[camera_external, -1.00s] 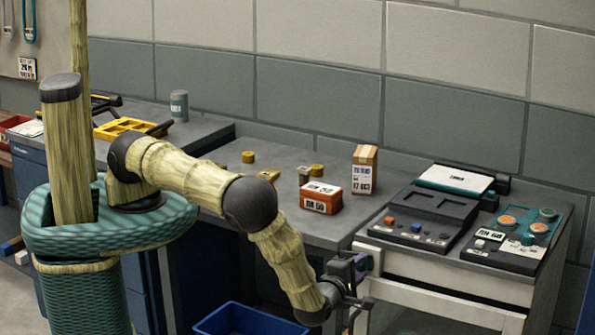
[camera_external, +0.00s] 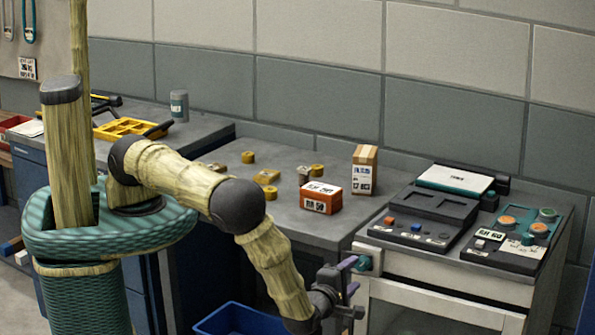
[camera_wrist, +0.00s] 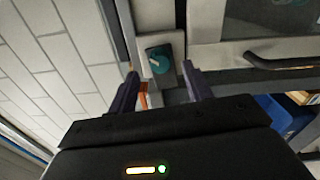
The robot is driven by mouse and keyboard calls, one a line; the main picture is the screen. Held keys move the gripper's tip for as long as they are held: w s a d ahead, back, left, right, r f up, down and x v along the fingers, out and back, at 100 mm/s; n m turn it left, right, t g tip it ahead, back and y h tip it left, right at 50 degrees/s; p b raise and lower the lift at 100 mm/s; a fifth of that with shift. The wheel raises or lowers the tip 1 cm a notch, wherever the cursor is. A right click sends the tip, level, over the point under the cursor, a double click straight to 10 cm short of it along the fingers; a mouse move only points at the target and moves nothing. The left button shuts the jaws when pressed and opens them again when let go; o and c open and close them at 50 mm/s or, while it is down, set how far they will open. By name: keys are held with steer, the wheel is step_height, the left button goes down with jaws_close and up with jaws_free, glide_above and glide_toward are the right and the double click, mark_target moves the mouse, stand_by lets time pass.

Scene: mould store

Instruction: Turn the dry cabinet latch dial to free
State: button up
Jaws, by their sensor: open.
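The latch dial (camera_wrist: 159,59) is a small teal knob with a pale mark, set on a dark plate on the cabinet front. It shows between my finger tips in the wrist view, a little beyond them. In the external view the teal dial (camera_external: 364,263) sits at the upper left of the white cabinet (camera_external: 430,318). My gripper (camera_external: 352,276) is open beside it, with purple fingers; in the wrist view my gripper (camera_wrist: 158,84) has nothing between its fingers. I cannot tell whether a finger touches the dial. The dial's label is too small to read.
A dark handle bar (camera_wrist: 285,55) runs across the cabinet front near the dial. A blue bin (camera_external: 240,320) stands on the floor at the left. An orange box (camera_external: 321,197) stands on the bench. Dark instrument panels (camera_external: 420,222) lie on the cabinet top.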

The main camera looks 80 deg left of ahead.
steer(key=b+v, duration=0.2)
steer(key=v, duration=1.1)
steer(key=shift+s, duration=0.1)
steer(key=s+a+r+n+g+h+p, duration=0.1)
steer(key=a+r+n+g+h, duration=0.1)
steer(key=a+r+n+g, duration=0.5)
steer(key=s+a+r+n+g+h+p, duration=0.1)
steer(key=s+a+r+n+g+h, duration=0.1)
steer(key=a+n+g, duration=0.65)
steer(key=s+a+r+n+t+h+p, duration=0.1)
steer(key=a+r+n+h, duration=0.3)
steer(key=n, duration=1)
steer(key=s+a+r+n+t+h+p, duration=0.2)
steer(key=s+a+r+n+t+h, duration=0.1)
steer(key=r+n, duration=0.7)
steer(key=a+n+t+h, duration=0.1)
steer(key=a+n, duration=0.1)
steer(key=n, duration=0.2)
steer(key=shift+s+r+h, duration=0.25)
steer(key=shift+r+h, duration=0.05)
steer(key=shift+h, duration=0.1)
